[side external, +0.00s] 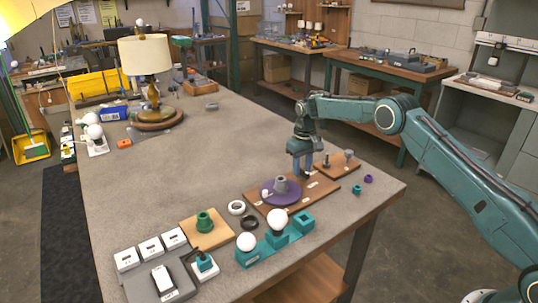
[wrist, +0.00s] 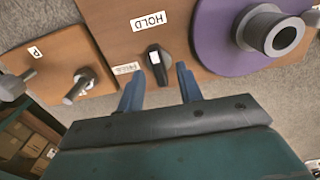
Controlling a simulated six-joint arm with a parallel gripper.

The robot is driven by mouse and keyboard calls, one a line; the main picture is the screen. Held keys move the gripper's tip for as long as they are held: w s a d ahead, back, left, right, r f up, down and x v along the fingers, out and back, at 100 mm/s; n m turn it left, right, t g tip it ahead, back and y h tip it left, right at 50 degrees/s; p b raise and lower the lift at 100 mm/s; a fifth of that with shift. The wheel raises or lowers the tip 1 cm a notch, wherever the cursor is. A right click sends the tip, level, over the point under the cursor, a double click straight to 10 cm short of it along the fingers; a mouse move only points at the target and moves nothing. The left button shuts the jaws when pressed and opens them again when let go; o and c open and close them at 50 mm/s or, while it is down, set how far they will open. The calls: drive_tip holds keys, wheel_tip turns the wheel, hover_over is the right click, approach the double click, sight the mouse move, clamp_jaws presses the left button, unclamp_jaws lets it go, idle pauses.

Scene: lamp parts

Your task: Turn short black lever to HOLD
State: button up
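The short black lever (wrist: 160,72) stands on a brown wooden board (wrist: 115,25) in the wrist view, with a white mark on its upper part. A HOLD label (wrist: 148,21) is above it in the picture, and a second small label (wrist: 126,68), too blurred to read surely, is left of it. My gripper (wrist: 157,82) is open, with one blue finger on each side of the lever's lower end; I cannot tell whether either finger touches it. In the side external view my gripper (side external: 303,168) points down over the board (side external: 257,203) and the lever cannot be made out.
A purple disc (wrist: 215,45) with a grey hub (wrist: 273,33) is close on the lever's right. A smaller board (wrist: 45,55) with metal pegs is on its left. A teal holder (side external: 248,258) with white bulbs stands in front. The table's middle is clear.

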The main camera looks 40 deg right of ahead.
sight(302, 169)
idle(0.3)
wheel_tip(302, 169, up, 14)
drive_tip(key=shift+f, duration=0.15)
idle(0.6)
drive_tip(key=s+a+r+t, duration=0.1)
drive_tip(key=s+a+r, duration=0.2)
drive_tip(key=s+r, duration=0.7)
drive_tip(key=s+a+r+t, duration=0.2)
drive_tip(key=s+a+r, duration=0.1)
drive_tip(key=s+r, duration=0.65)
drive_tip(key=s+a+f+t, duration=0.1)
drive_tip(key=s+f, duration=0.3)
drive_tip(key=s, duration=0.9)
drive_tip(key=s+a+f+t, duration=0.1)
drive_tip(key=s+f, duration=0.2)
drive_tip(key=s, duration=1)
drive_tip(key=shift+s+a+f+t, duration=0.25)
drive_tip(key=shift+s+f+t, duration=0.05)
drive_tip(key=shift+s+f, duration=0.05)
